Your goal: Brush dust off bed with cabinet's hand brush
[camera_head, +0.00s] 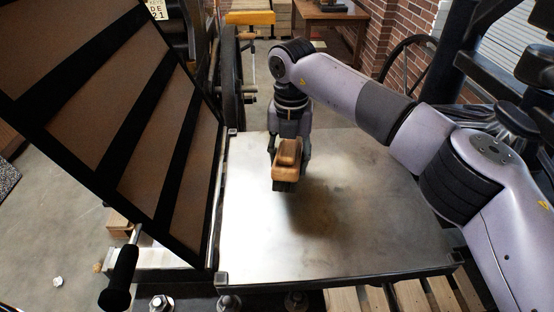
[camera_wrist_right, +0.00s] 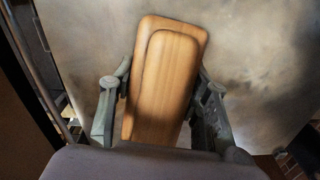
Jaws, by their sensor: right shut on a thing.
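A wooden hand brush (camera_head: 287,160) with dark bristles is held in my right gripper (camera_head: 288,150) over the far-left part of the press bed (camera_head: 370,220). In the right wrist view the wooden brush back (camera_wrist_right: 165,80) sits between the two fingers of my right gripper (camera_wrist_right: 164,100). The bristles are hidden there, and I cannot tell whether they touch the bed. The bed is a flat metal plate with dark smudges, seen near the brush and in the right wrist view (camera_wrist_right: 255,50). My left gripper does not show.
A hinged framed panel (camera_head: 130,110) stands raised and tilted along the bed's left edge. A black-handled crank (camera_head: 120,275) juts out at the lower left. A spoked wheel (camera_head: 407,62) and dark press parts stand behind right. The bed's middle and front are clear.

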